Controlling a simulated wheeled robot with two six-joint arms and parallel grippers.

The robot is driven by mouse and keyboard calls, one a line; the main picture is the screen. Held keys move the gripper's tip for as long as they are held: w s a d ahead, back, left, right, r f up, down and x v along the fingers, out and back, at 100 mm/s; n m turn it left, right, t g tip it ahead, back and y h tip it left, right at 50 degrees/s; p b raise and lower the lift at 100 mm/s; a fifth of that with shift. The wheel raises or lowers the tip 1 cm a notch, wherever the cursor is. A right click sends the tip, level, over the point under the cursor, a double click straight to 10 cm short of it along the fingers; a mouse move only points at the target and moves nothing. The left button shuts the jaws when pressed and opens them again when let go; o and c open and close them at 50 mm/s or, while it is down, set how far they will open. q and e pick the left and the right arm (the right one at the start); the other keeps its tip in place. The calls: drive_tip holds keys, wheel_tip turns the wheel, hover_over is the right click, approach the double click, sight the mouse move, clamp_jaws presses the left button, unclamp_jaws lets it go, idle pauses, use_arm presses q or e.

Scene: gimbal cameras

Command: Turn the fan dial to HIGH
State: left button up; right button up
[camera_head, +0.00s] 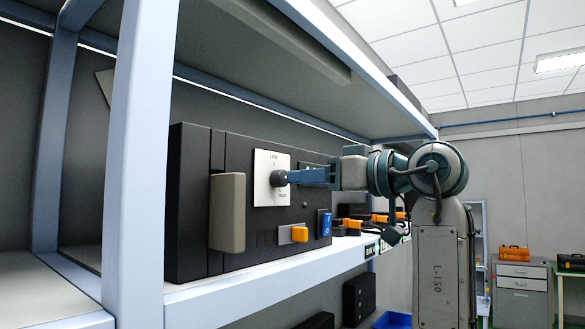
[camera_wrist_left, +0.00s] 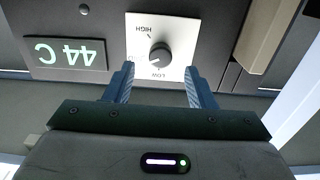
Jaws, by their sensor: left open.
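The fan dial (camera_head: 279,178) is a dark round knob on a white plate marked LOW and HIGH, on the front of a black panel box (camera_head: 190,225). The dial also shows in the wrist view (camera_wrist_left: 160,54), where the plate appears upside down and the knob's pale mark seems to point toward LOW. My left gripper (camera_head: 291,177) reaches in from the right, level with the dial. In the wrist view my left gripper (camera_wrist_left: 159,70) is open, its blue fingers to either side just short of the knob, with a gap on each side. My right gripper is not seen.
A beige handle (camera_head: 227,212) stands left of the dial plate. Below are an orange switch (camera_head: 299,234) and a blue switch (camera_head: 325,223). The box stands on a shelf (camera_head: 230,296) with a pale upright post (camera_head: 140,160) at left.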

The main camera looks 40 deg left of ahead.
sight(284, 179)
use_arm(q)
drive_tip(key=a, duration=0.1)
drive_tip(key=a+p, duration=0.1)
drive_tip(key=a, duration=0.2)
drive_tip(key=shift+s+r, duration=0.1)
drive_tip(key=shift+s, duration=0.25)
drive_tip(key=shift+a+p, duration=0.3)
drive_tip(key=shift+w, duration=0.1)
drive_tip(key=shift+c, duration=0.2)
drive_tip(key=c, duration=0.9)
